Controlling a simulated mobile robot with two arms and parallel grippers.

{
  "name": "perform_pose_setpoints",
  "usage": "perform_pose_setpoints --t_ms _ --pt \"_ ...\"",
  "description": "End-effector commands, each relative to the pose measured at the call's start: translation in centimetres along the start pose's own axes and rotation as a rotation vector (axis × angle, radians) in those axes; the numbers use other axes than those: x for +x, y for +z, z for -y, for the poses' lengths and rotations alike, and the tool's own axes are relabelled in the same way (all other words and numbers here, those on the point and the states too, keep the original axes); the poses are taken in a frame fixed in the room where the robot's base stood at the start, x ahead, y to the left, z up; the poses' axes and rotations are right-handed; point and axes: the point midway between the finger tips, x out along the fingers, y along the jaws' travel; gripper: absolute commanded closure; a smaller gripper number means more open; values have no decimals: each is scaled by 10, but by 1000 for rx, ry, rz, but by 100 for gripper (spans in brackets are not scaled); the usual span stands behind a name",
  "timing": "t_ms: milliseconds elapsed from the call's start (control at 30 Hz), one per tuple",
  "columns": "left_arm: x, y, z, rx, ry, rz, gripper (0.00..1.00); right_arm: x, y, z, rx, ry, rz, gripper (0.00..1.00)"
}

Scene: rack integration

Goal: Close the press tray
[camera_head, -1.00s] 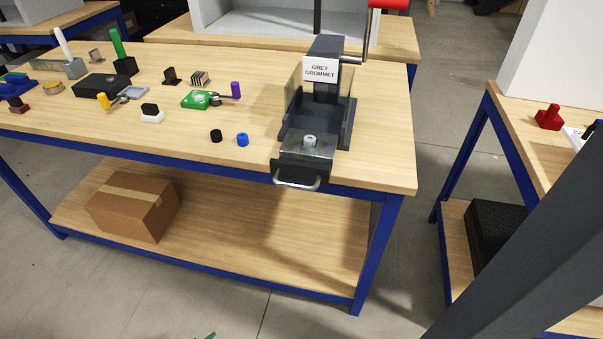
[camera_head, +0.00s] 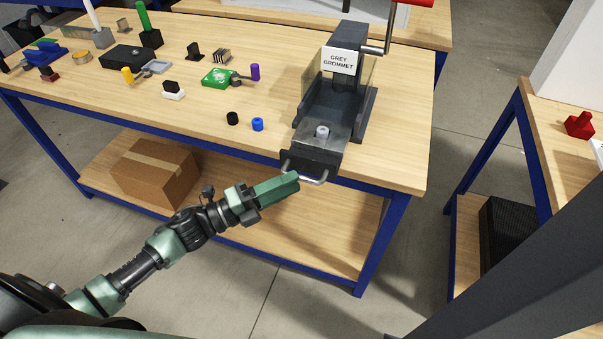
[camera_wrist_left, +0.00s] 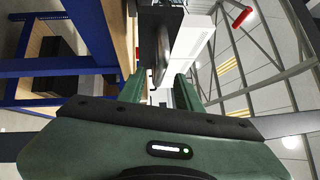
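The press (camera_head: 345,75), labelled GREY GROMMET, stands at the right part of the wooden bench. Its tray (camera_head: 318,150) is pulled out toward the front edge, with a grey grommet (camera_head: 322,131) on it. The tray's metal handle (camera_head: 312,180) sticks out past the bench edge. My left gripper (camera_head: 297,179) is at the left end of this handle. In the left wrist view its two fingers (camera_wrist_left: 160,92) are apart, with the metal handle (camera_wrist_left: 161,55) ahead between them. Contact is not clear. My right gripper is not in view.
A black cap (camera_head: 232,118) and a blue cap (camera_head: 257,124) stand left of the tray. Several small parts lie further left. A cardboard box (camera_head: 156,172) sits on the lower shelf. Another bench (camera_head: 548,140) with a red part (camera_head: 580,125) stands at right.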

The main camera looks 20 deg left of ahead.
Motion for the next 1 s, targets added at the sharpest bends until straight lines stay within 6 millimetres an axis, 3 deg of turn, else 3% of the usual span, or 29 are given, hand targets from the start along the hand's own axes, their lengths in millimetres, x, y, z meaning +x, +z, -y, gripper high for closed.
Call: perform_pose_setpoints --t_ms 200,567,700,1000 --pt "29 1 2 -2 -1 2 66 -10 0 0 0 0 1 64" --pt "35 0 -1 -3 1 2 66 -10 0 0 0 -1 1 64" --pt "35 0 -1 -3 1 2 100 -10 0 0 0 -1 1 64" --pt "35 0 -1 -4 1 2 100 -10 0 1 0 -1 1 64"
